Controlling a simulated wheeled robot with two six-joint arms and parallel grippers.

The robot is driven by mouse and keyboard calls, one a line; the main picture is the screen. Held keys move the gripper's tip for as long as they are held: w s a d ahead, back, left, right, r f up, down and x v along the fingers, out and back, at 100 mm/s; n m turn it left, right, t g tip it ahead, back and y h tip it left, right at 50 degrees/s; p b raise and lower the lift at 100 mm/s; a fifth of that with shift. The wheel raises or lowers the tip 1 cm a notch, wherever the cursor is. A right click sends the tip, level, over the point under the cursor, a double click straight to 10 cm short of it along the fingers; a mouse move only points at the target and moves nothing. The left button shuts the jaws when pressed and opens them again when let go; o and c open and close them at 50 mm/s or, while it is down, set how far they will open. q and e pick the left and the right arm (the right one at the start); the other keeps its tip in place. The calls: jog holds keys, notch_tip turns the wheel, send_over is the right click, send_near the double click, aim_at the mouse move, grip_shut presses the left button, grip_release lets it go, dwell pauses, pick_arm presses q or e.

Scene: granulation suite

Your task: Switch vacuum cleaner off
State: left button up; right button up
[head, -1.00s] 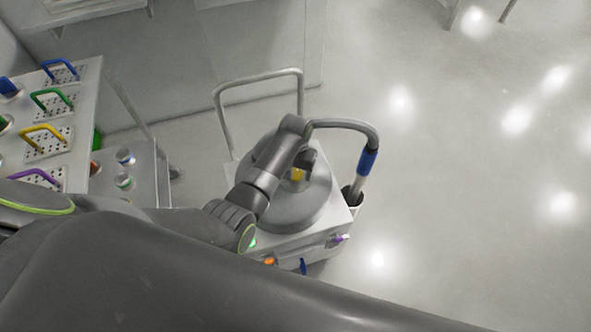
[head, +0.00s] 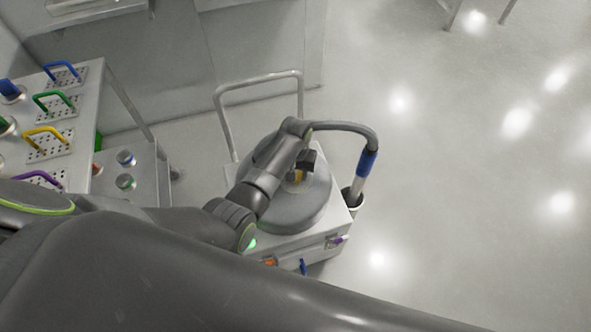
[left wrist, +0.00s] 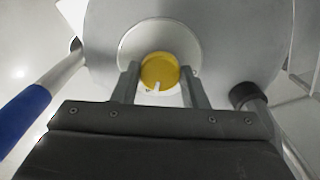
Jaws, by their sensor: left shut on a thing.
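The vacuum cleaner is a round grey drum (head: 312,208) on a white box-like cart (head: 285,240). On its top is a yellow knob (head: 297,178), partly hidden by my arm in the head view. In the left wrist view the yellow knob (left wrist: 160,70) sits in a pale round plate (left wrist: 128,48), with a white pointer mark toward the bottom of the picture. My left gripper (left wrist: 160,76) has one finger on each side of the knob and is shut on it. It shows over the drum in the head view (head: 300,173). My right gripper is not in view.
A hose (head: 350,127) with a blue-gripped wand (head: 366,163) stands in a holder at the cart's right. A tube handle (head: 258,78) rises behind. A bench (head: 84,88) with coloured-handled plates is at left. The floor at right is clear.

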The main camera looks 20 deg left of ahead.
pick_arm(q)
jog(key=n+p, duration=0.2)
jog(key=n, duration=0.1)
jog(key=shift+r, duration=0.2)
jog(key=n+p, duration=0.2)
jog(key=n, duration=0.3)
jog(key=shift+f, duration=0.1)
jog(key=n+p, duration=0.1)
jog(key=n, duration=0.3)
jog(key=n+p, duration=0.1)
jog(key=n, duration=0.3)
jog(key=shift+n, duration=0.3)
jog(key=shift+w+f, duration=0.1)
jog(key=o, duration=1)
jog(key=shift+c, duration=0.2)
